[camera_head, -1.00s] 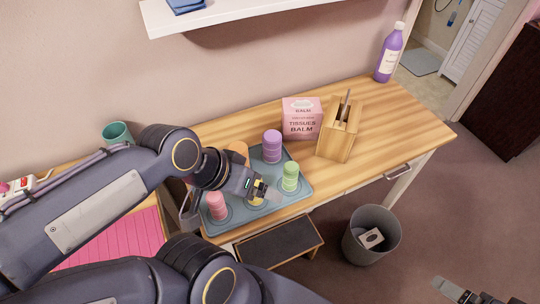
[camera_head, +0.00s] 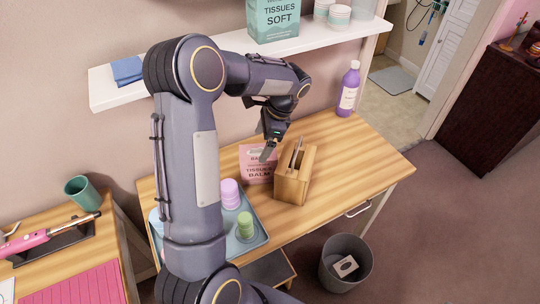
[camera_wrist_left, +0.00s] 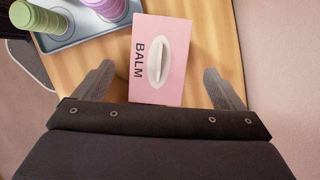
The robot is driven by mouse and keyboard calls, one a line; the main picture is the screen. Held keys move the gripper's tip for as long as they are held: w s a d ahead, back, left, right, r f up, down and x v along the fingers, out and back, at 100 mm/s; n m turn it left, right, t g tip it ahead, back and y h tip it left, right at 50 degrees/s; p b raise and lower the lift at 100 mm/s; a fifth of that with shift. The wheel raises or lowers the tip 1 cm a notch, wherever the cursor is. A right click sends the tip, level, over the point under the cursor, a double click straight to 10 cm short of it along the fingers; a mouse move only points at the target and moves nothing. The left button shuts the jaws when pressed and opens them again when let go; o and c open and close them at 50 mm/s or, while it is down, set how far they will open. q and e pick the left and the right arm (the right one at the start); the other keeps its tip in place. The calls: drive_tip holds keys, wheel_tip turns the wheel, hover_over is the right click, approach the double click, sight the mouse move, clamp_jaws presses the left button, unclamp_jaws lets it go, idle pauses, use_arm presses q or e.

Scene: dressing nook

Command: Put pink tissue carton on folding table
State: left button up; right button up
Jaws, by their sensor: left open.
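The pink tissue carton (camera_head: 258,172) stands on the wooden table, against the wall side, left of a wooden holder. In the left wrist view the carton (camera_wrist_left: 172,82) shows its top with a white oval slot, between and beyond my two fingers. My left gripper (camera_head: 268,152) is over the carton, pointing down, open and empty; it shows in the wrist view too (camera_wrist_left: 168,88). Part of the carton's top is hidden by the gripper in the head view. My right gripper is out of view. I cannot tell which table is the folding table.
The wooden holder (camera_head: 294,178) stands close to the carton's right. A tray (camera_head: 258,238) with pink and green stacks is in front left. A white shelf (camera_head: 226,60) hangs above, near my arm. A purple bottle (camera_head: 347,92) stands at the far right; a grey bin (camera_head: 346,262) is on the floor.

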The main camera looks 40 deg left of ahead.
sight(259, 152)
use_arm(q)
drive_tip(key=shift+w+f, duration=0.25)
drive_tip(key=shift+w, duration=0.05)
drive_tip(key=shift+a+f, duration=0.15)
drive_tip(key=shift+f, duration=0.15)
drive_tip(key=x, duration=0.4)
drive_tip(key=p+x, duration=0.1)
drive_tip(key=x, duration=0.1)
drive_tip(key=shift+s+d+f, duration=0.2)
drive_tip(key=shift+s, duration=0.15)
drive_tip(key=shift+a+f, duration=0.1)
drive_tip(key=shift+f, duration=0.25)
drive_tip(key=shift+f, duration=0.25)
drive_tip(key=c, duration=1.2)
drive_tip(key=shift+r, duration=0.1)
